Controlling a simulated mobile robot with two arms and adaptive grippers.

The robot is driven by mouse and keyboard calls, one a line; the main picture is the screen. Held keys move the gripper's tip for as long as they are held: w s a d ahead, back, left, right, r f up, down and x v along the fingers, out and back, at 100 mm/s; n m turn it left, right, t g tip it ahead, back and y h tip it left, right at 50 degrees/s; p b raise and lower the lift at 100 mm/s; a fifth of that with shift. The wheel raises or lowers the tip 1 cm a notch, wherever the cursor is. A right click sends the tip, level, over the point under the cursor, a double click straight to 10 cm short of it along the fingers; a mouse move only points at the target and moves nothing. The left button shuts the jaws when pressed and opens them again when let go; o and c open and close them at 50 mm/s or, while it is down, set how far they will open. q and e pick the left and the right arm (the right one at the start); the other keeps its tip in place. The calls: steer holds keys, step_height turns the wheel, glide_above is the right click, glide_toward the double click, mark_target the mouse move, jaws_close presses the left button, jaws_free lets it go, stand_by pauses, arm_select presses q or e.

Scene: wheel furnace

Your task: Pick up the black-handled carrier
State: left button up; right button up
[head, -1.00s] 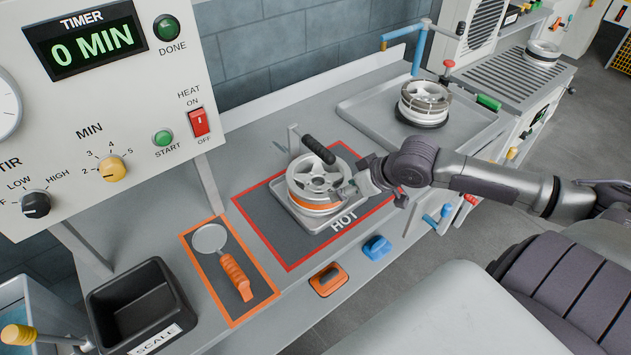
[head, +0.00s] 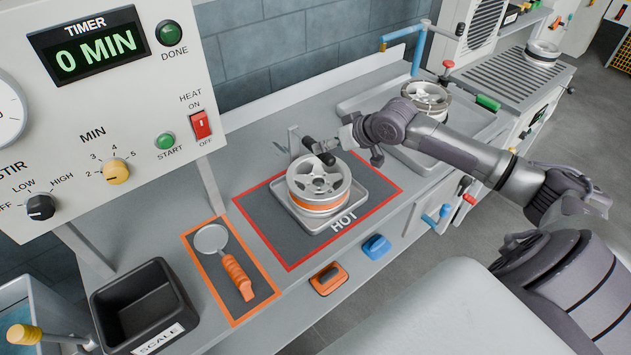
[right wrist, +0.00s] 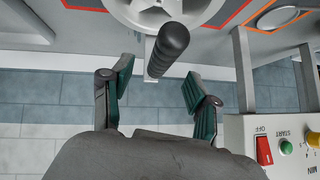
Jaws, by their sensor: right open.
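The carrier's black handle (head: 319,150) stands above a silver wheel (head: 319,176) with an orange band, which sits on the carrier's square grey tray (head: 347,207) on the dark HOT mat. My right gripper (head: 343,156) is open at the handle's right end in the head view. In the right wrist view the black handle (right wrist: 168,50) reaches in between the spread fingers of the gripper (right wrist: 154,92). I cannot tell whether either finger touches it. My left gripper is not in view.
An orange-handled magnifier-shaped tool (head: 229,262) lies on an orange-framed mat. A black SCALE bin (head: 142,300) stands at the front left. A second wheel (head: 426,97) is on a tray behind my right arm. The timer panel (head: 100,130) with its post stands at the left.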

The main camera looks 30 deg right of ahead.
mark_target(315, 143)
steer(key=shift+w+a+f, duration=0.2)
steer(key=shift+w+f, duration=0.15)
steer(key=shift+w, duration=0.1)
steer(key=shift+w+f+p, duration=0.1)
steer(key=shift+w+p, duration=0.2)
steer(key=shift+p, duration=0.15)
steer(key=p+x, duration=0.1)
steer(key=x, duration=0.2)
steer(key=shift+w+a, duration=0.1)
steer(key=shift+w, duration=0.25)
steer(key=shift+w+a+f, duration=0.1)
steer(key=shift+w+f, duration=0.2)
steer(key=shift+f, duration=0.15)
steer(key=shift+s, duration=0.15)
steer(key=c, duration=0.3)
jaws_close()
steer(key=shift+w+r, duration=0.2)
steer(key=shift+r, duration=0.05)
